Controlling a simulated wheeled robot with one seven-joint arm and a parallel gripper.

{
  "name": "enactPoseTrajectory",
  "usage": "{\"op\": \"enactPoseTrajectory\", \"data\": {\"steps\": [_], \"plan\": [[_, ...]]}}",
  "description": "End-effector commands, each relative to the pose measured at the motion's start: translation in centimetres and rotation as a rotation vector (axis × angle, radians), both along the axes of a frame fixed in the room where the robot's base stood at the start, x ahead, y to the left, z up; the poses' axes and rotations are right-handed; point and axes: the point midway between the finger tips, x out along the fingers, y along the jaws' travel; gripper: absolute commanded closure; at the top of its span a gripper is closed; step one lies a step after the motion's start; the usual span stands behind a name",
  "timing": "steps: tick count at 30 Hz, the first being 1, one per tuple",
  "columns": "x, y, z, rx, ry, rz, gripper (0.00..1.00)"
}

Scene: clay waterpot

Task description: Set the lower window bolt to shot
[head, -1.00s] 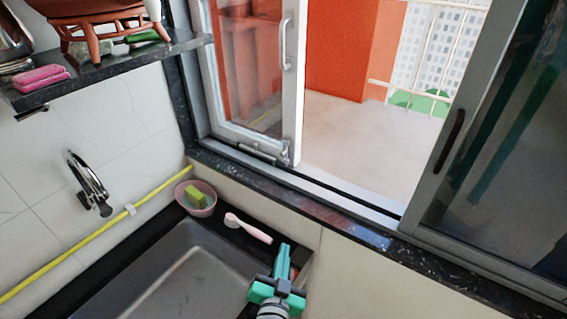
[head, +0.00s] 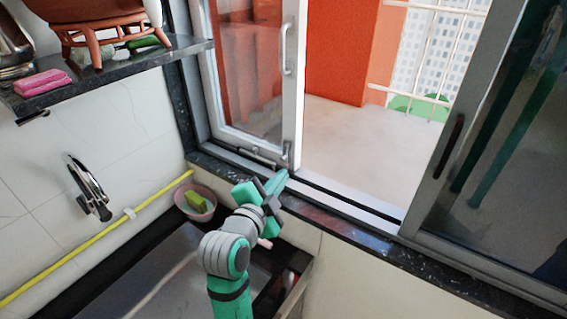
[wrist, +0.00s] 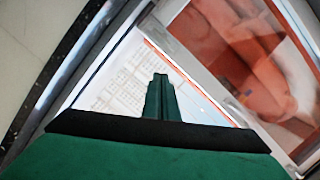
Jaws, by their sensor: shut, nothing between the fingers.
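The lower window bolt (head: 258,158) is a small grey metal bar low on the bottom rail of the left window sash (head: 285,135), near the sash's right corner. My gripper (head: 281,176) is shut and empty. In the head view its tips appear just below and right of the bolt, over the sill. I cannot tell whether they touch the sash. In the wrist view the shut green fingers (wrist: 161,98) point toward the bright window opening, with the sash frame to their right. The bolt is not clear in the wrist view.
A dark stone sill (head: 340,222) runs under the open window. A pink bowl with a green sponge (head: 195,203) stands by the sink (head: 150,285). A faucet (head: 88,188) is on the left wall, below a shelf (head: 110,72). The right sash (head: 500,160) is dark glass.

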Motion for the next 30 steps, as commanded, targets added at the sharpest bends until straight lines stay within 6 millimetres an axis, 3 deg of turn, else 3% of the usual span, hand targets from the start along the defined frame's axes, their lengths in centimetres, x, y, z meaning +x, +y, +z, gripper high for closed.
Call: {"op": "enactPoseTrajectory", "data": {"steps": [14,30], "plan": [[1.0,-0.4,-0.1,-0.001,-0.001,-0.002,1.0],[9.6,-3.5,-1.6,-0.002,0.001,0.001,1.0]]}}
